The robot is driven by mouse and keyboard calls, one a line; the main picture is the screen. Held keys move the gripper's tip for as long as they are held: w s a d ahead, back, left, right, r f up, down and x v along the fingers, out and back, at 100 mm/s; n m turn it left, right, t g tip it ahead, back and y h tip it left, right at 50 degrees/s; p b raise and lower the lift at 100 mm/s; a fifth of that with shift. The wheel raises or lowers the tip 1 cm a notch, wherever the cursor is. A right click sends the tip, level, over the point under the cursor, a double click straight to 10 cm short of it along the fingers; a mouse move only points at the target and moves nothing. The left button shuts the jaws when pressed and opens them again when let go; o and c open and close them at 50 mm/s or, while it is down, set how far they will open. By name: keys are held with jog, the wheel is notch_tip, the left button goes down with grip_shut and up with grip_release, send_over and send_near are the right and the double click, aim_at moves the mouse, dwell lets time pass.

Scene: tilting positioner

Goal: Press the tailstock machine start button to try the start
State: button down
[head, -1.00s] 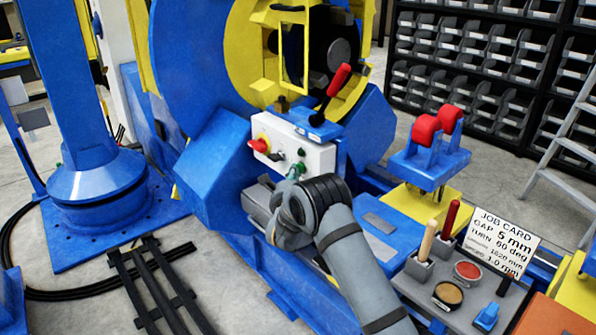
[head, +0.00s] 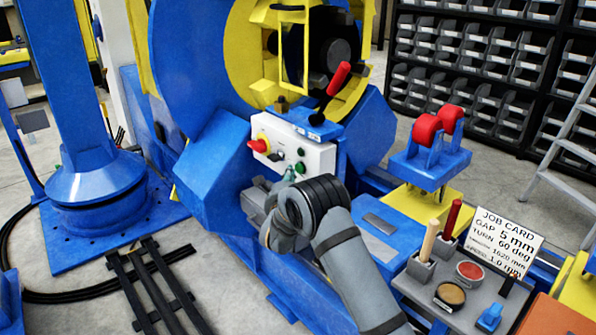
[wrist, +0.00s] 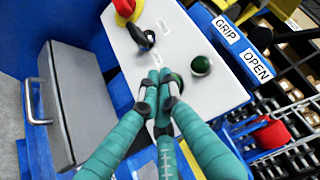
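A white control box (head: 318,157) sits on the blue tailstock machine. It carries a red knob on a yellow base (head: 259,146), a black selector switch (head: 275,156) and two green buttons, an upper one (head: 301,152) and a lower one (head: 302,167). In the wrist view one green button (wrist: 201,66) is in clear sight; the other (wrist: 178,81) is partly hidden behind my fingertips. My gripper (wrist: 160,78) has its teal fingers together, with nothing seen between them. In the head view its tips (head: 289,174) are just left of and below the lower button, apparently apart from it. The button labels are unreadable.
A red-handled lever (head: 338,79) stands above the box, beside GRIP and OPEN labels (wrist: 257,66). A grey box with a handle (wrist: 65,95) is at the left in the wrist view. A tool tray (head: 420,285) and job card (head: 503,240) are at the right.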

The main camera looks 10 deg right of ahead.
jog(key=a+b, duration=0.1)
jog(key=s+a+b, duration=0.1)
jog(key=a, duration=0.1)
jog(key=s+a+b, duration=0.1)
jog(key=shift+s+a+b, duration=0.1)
jog(key=shift+a+b, duration=0.15)
jog(key=shift+b, duration=0.05)
dwell(0.6)
jog(key=p, duration=0.2)
jog(key=d+p, duration=0.1)
jog(key=p, duration=0.2)
jog(key=shift+w+d+r, duration=0.15)
jog(key=shift+w+r, duration=0.25)
jog(key=p, duration=0.4)
jog(key=shift+d+p, duration=0.2)
jog(key=shift+p, duration=0.1)
